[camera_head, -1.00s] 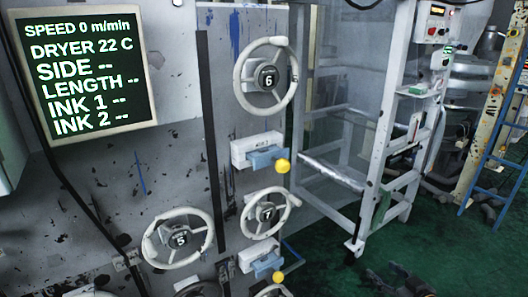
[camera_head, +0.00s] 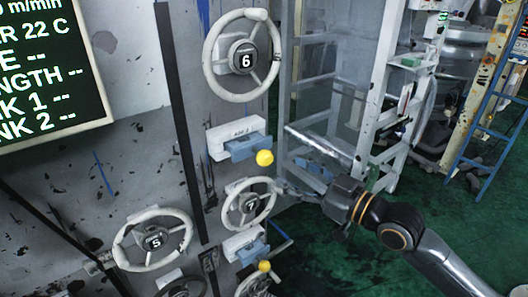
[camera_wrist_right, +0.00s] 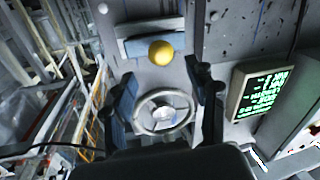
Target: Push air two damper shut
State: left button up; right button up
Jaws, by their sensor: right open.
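Two air damper units sit on the grey panel, each a white box with a blue slide and a yellow ball knob. The upper damper (camera_head: 243,146) is between wheels 6 and 7; the lower damper (camera_head: 246,248) is under wheel 7. In the right wrist view, my right gripper (camera_wrist_right: 164,85) is open and empty, with a handwheel (camera_wrist_right: 165,111) and a yellow ball (camera_wrist_right: 161,52) ahead. My left gripper is not in view.
Wheel 6 (camera_head: 241,60) is above and wheel 5 (camera_head: 153,240) at lower left. A lit display (camera_head: 45,75) is at upper left. A white frame (camera_head: 385,110) stands behind my right arm. Green floor (camera_head: 340,265) is open at lower right.

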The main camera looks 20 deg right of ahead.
aim_at(271, 161)
jog(key=p+x, duration=0.3)
jog(key=x, duration=0.5)
jog(key=shift+w+a+r, duration=0.1)
jog(key=shift+w+a, duration=0.2)
jog(key=shift+w, duration=0.1)
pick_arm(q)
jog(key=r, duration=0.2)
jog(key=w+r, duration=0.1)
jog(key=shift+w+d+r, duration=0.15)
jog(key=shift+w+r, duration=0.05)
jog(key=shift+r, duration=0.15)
pick_arm(e)
jog(key=shift+c, duration=0.4)
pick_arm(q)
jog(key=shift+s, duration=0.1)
pick_arm(e)
grip_shut()
